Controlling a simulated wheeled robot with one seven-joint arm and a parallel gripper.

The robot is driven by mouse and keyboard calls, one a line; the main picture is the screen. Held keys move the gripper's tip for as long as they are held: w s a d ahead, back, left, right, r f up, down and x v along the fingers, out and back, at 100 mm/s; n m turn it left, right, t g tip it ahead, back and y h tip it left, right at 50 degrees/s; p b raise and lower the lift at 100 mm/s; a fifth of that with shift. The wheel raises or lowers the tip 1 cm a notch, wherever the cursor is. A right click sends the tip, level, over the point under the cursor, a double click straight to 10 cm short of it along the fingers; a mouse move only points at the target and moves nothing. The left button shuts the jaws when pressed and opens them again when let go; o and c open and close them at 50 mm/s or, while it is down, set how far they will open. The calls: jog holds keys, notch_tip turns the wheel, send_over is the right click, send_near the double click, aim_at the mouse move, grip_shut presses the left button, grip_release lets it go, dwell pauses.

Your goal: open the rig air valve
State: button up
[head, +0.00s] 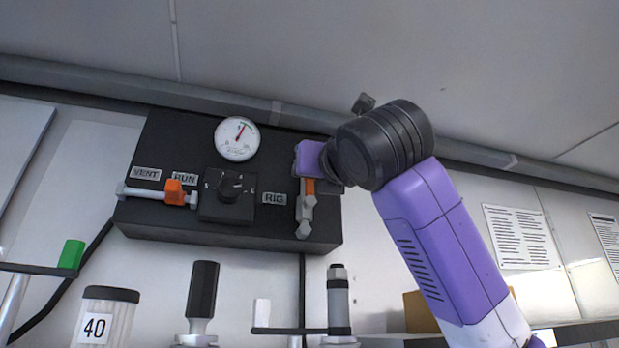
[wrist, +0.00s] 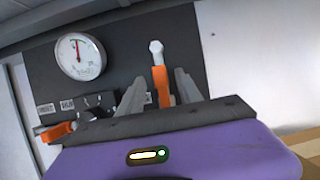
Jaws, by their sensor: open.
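The rig air valve (head: 304,215) is a pale grey pipe fitting with an orange handle (head: 309,187), upright at the right of the black panel beside the RIG label (head: 274,198). In the wrist view the orange handle (wrist: 161,86) stands between my two grey fingers, with a pale hex end (wrist: 156,47) above it. My gripper (wrist: 159,82) is open, one finger on each side of the handle, with a gap visible on both sides. In the head view my purple gripper (head: 309,158) covers the top of the valve, and its fingers are hard to make out.
The black panel (head: 262,230) also carries a round gauge (head: 237,138), a black knob (head: 231,188) and a second valve with an orange handle (head: 174,192) by the VENT and RUN labels. Below stand several handles and a container marked 40 (head: 97,325). A ceiling pipe (head: 75,75) runs above.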

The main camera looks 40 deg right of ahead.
jog(key=b+v, duration=0.1)
jog(key=v, duration=0.4)
dwell(0.6)
